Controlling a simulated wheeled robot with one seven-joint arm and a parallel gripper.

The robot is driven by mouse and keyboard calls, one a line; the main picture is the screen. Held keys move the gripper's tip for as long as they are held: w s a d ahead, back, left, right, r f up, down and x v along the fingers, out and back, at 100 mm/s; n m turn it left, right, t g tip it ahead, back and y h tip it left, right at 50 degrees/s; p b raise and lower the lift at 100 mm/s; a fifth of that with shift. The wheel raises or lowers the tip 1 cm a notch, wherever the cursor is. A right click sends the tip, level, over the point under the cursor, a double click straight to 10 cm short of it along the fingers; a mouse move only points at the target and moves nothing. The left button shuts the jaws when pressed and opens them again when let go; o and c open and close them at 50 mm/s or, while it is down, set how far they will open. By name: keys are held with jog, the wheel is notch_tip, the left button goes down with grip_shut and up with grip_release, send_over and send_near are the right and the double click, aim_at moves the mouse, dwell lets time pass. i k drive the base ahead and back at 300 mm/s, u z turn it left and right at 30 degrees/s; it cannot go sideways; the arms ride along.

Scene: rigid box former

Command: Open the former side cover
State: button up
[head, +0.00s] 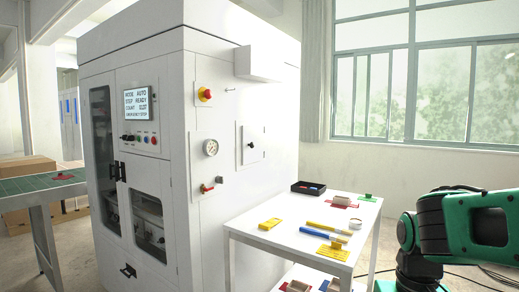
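The former is a tall white cabinet (225,107) left of centre. Its right-hand side face carries a small rectangular side cover (253,144) with a dark handle or latch. The cover looks shut and flush with the side wall. My gripper is not in view, so I cannot see its state or its distance from the cover.
A white table (287,240) stands close against the cabinet's side, below and right of the cover. It holds a black tray (308,188), yellow pieces (270,224) and other small parts. A gauge (210,147) and red emergency button (205,94) protrude nearby. A green conveyor (38,188) is at left.

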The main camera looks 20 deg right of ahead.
aim_at(253, 151)
jog(key=u, duration=0.45)
jog(key=i, duration=1.4)
jog(key=z, duration=0.75)
jog(key=i, duration=0.6)
jog(key=z, duration=0.3)
